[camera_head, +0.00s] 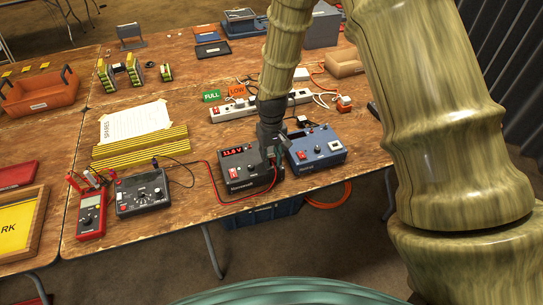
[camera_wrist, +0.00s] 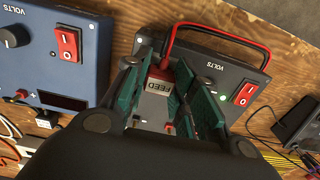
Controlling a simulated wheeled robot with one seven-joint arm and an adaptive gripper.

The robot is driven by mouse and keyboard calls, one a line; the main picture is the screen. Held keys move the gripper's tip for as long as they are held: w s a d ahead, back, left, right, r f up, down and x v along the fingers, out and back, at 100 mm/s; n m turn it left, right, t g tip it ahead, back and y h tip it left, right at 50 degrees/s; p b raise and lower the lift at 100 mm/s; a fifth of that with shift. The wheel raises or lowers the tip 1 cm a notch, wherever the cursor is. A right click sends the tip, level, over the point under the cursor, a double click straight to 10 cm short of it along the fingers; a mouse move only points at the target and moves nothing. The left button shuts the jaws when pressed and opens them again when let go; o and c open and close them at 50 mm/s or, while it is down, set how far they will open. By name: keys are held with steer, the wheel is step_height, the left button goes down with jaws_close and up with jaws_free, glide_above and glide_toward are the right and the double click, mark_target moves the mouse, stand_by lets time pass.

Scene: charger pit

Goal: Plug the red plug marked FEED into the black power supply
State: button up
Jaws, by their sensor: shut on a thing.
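The black power supply (camera_head: 240,178) stands near the table's front edge, its red display lit, reading about 11.8 V. In the wrist view its dark panel (camera_wrist: 203,58) shows a red switch, a green light and the word VOLTS. The red plug (camera_wrist: 157,72) has a pale label reading FEED; a red cable loops from it across the panel. My gripper (camera_wrist: 158,88) is shut on this plug, with a teal finger on either side. In the head view my gripper (camera_head: 271,158) is over the supply's right part. The plug's front end is hidden, so I cannot tell whether it is seated.
A blue supply (camera_head: 318,150) stands close to the right of the black one. A black meter box (camera_head: 143,193) and a red multimeter (camera_head: 91,214) stand to the left. Behind are a white power strip (camera_head: 233,111) and FULL and LOW cards. Table between box and supply is clear except cables.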

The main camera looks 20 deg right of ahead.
steer(key=shift+f, duration=0.25)
stand_by(0.5)
steer(key=o, duration=1.1)
steer(key=shift+o, duration=0.5)
steer(key=shift+o, duration=1.2)
steer(key=shift+r, duration=0.15)
steer(key=shift+r+p, duration=2.85)
steer(key=shift+r, duration=0.75)
